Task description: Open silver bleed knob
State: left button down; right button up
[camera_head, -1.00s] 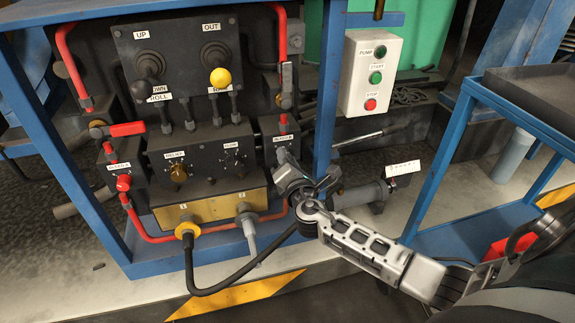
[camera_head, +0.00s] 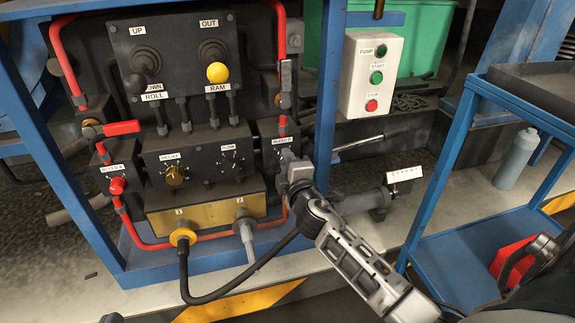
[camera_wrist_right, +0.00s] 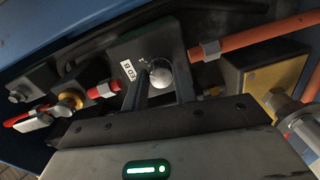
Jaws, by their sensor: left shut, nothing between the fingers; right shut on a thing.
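The silver bleed knob (camera_wrist_right: 158,77) sits on the dark BLEED B block (camera_head: 268,140), at the right of the control panel. In the wrist view it is round and pale, between the two dark fingers of my right gripper (camera_head: 287,160). The gripper is shut on it; in the head view it mostly hides the knob. My left gripper (camera_head: 112,318) shows only as a small grey tip at the bottom edge, shut and empty, away from the panel.
The red BLEED A knob (camera_head: 117,186) is at the panel's left. A gold relief knob (camera_head: 175,175) is in the middle. A black hose (camera_head: 205,297) hangs below. A blue frame post (camera_head: 326,90) stands close to my right gripper. A blue cart (camera_head: 450,200) is at the right.

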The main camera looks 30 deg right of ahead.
jog(key=shift+m, duration=0.6)
jog(key=o, duration=0.8)
pick_arm(q)
jog(key=shift+f, duration=0.2)
pick_arm(e)
jog(key=shift+o, duration=0.8)
pick_arm(q)
jog(key=shift+s, duration=0.1)
jog(key=shift+r, duration=0.25)
pick_arm(e)
jog(key=v, duration=1.6)
